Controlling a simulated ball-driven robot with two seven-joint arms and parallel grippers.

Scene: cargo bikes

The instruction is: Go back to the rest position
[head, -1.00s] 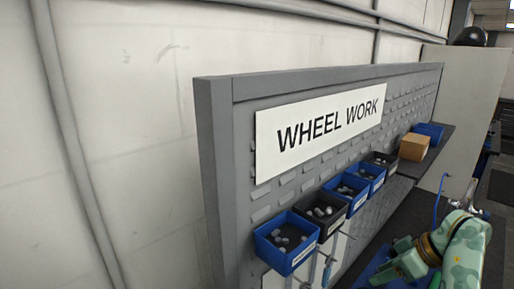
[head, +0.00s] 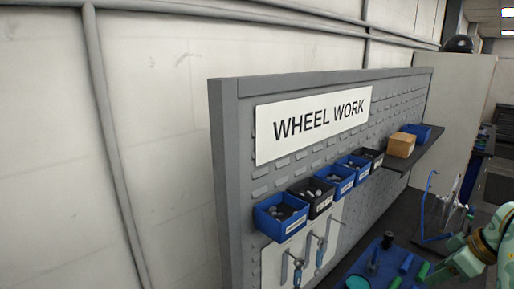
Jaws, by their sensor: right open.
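My right gripper (head: 440,273) is at the lower right of the head view, at the end of a mint-green arm with a dark and gold wrist ring. Its green fingers are apart, and I see nothing held between them. It is over or beside the right part of the workbench, near a blue mat (head: 378,262); its height above it is hard to tell. My left gripper is not in view.
A grey panel with a WHEEL WORK sign (head: 314,124) carries blue and black bins (head: 281,217) of small parts. A cardboard box (head: 401,145) and blue bin (head: 424,131) sit on a shelf. Tools (head: 320,252) hang below. A wheel stand (head: 447,215) stands near my gripper.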

